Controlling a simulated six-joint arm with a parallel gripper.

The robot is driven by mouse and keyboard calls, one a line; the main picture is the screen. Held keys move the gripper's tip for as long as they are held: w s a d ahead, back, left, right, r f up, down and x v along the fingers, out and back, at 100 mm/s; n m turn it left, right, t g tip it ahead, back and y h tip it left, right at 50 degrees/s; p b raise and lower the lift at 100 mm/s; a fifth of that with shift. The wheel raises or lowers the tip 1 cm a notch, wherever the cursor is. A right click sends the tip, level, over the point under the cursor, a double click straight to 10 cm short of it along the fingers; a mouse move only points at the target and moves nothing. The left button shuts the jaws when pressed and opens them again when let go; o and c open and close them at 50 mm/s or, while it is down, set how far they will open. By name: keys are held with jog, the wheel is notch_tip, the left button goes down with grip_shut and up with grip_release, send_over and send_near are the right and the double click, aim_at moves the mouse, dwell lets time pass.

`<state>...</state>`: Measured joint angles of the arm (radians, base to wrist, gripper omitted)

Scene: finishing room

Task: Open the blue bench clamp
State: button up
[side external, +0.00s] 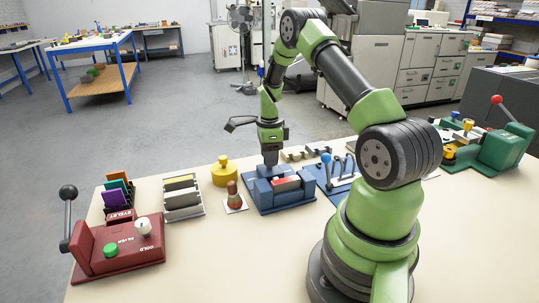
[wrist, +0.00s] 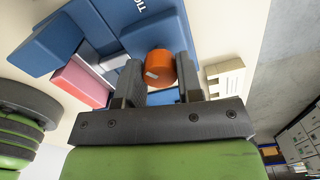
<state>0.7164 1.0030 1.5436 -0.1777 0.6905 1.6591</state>
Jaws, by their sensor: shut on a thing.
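The blue bench clamp (side external: 296,197) stands on the pale table in the side view, with a red-pink block in it. In the wrist view its blue body (wrist: 92,22) fills the upper left, with the pink block (wrist: 78,84) beside grey metal. An orange round knob (wrist: 158,62) sits between my two dark fingers. My gripper (wrist: 160,72) is shut on this knob. In the side view my gripper (side external: 269,158) points down over the rear of the clamp, and the knob is hidden there.
A brown-handled stamp (side external: 232,198) and yellow weight (side external: 225,172) stand left of the clamp. A blue-knobbed lever device (side external: 341,174) stands close right. Further left are a white rack (side external: 184,203) and a red lever machine (side external: 116,246). The front table is clear.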

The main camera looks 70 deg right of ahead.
jog(key=n, duration=0.4)
jog(key=shift+n, duration=0.3)
jog(key=n, duration=0.3)
jog(key=shift+n, duration=0.3)
jog(key=n, duration=2)
jog(key=shift+n, duration=0.4)
jog(key=o, duration=0.9)
